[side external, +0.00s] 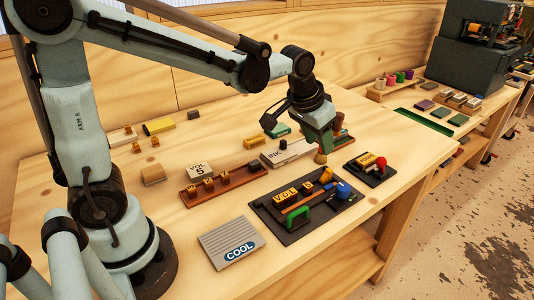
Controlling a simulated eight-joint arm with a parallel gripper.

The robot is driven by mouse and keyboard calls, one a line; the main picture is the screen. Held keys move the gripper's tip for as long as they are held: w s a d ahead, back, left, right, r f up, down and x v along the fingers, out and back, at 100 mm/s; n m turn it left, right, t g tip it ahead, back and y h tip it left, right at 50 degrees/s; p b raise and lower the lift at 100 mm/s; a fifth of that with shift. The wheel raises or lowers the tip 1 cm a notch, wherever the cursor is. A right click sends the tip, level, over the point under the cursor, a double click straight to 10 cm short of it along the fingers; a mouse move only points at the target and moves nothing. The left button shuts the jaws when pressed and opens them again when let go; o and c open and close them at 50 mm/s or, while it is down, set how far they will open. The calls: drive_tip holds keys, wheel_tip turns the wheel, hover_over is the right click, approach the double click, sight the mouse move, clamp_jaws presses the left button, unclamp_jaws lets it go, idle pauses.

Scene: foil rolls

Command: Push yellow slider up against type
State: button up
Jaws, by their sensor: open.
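A dark tray (268,213) lies near the table's front right. In it, yellow type reading "VOL" (286,196) sits on the left. A small yellow piece (308,187) is just right of the type, and a yellow-orange piece (326,176) is further right; I cannot tell which one is the yellow slider, or whether either touches the type. An orange strip (296,209), a green handle (297,219) and a blue knob (343,189) are also in the tray. My gripper (322,152) is open above and behind the tray's right end. A tan knob-like shape shows beneath its fingers.
A small dark tray with a red ball (381,162) stands right of the main tray. A brown rack of yellow type (222,184) and a white "INK" box (287,152) lie behind. A grey "COOL" panel (231,243) lies at the front left. Bare tabletop lies between them.

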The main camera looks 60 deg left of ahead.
sight(327, 172)
drive_tip(key=x, duration=1.1)
drive_tip(key=shift+w+f, duration=0.1)
clamp_jaws()
